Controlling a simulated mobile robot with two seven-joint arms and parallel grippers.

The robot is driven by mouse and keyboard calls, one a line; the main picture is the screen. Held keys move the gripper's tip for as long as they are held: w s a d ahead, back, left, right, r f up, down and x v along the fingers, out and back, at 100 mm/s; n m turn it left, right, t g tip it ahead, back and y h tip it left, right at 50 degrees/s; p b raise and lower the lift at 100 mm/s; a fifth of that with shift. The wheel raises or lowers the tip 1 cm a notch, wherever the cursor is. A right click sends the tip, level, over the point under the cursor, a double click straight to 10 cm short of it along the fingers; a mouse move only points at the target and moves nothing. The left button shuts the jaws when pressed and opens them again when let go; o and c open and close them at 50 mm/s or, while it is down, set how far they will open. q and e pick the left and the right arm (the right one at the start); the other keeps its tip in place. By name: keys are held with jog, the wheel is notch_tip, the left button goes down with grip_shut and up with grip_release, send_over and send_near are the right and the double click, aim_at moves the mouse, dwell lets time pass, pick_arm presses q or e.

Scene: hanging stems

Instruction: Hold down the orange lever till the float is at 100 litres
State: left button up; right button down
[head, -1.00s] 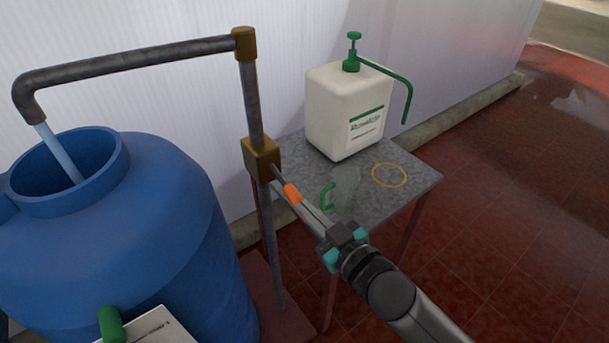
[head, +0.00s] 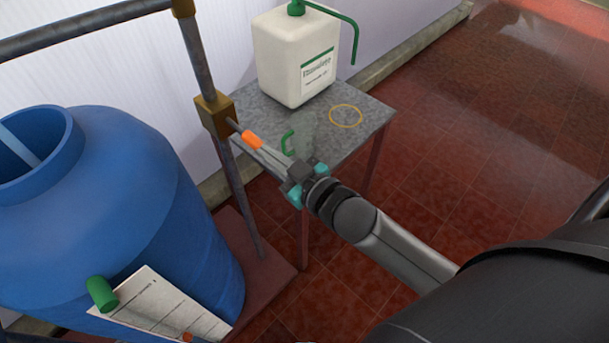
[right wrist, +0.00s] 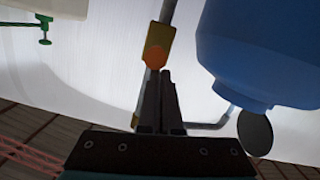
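The orange lever (head: 251,140) sticks out from the brass valve (head: 214,115) on the upright pipe, sloping down toward my right gripper. My right gripper (head: 265,152) is at the lever's outer end, its fingers close together. In the right wrist view the fingertips (right wrist: 160,76) meet the rounded orange end (right wrist: 155,57); whether the lever lies between them is hidden. Water (head: 18,145) runs into the open blue tank (head: 130,190). A white marked plate (head: 170,308) with a green cylinder (head: 102,293) is at the tank's front; its marks and float level are unreadable. My left gripper is not in view.
A grey table (head: 372,112) behind the gripper carries a white jug (head: 297,60) with a green pump, a yellow ring (head: 346,117) and a clear mug with a green handle (head: 287,143). Tiled floor (head: 470,150) to the right is clear.

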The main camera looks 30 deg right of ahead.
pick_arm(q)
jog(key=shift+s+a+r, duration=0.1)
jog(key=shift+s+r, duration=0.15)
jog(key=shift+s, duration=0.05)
pick_arm(e)
jog(key=v, duration=1)
jog(key=shift+s+f, duration=0.15)
jog(key=shift+f, duration=0.1)
jog(key=shift+f, duration=0.15)
jog(key=s+d+f+m+g+h+b, duration=0.1)
jog(key=s+d+f+g+b, duration=0.15)
jog(key=f, duration=0.85)
jog(key=s+d+f+m+g+h+b, duration=0.1)
jog(key=s+f+g+h, duration=0.15)
jog(key=f, duration=0.95)
jog(key=s+d+f+m+g+h+b, duration=0.1)
jog(key=s+d+f+g+b, duration=0.15)
jog(key=f, duration=0.85)
pick_arm(q)
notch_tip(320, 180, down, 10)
jog(key=b, duration=0.3)
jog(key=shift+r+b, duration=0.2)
jog(key=shift+b, duration=0.2)
pick_arm(e)
jog(key=s+a+f+g, duration=0.3)
jog(key=s+f+g, duration=0.4)
jog(key=s+f, duration=1.2)
jog(key=s, duration=0.2)
jog(key=shift+s+f, duration=0.3)
jog(key=shift+s, duration=0.1)
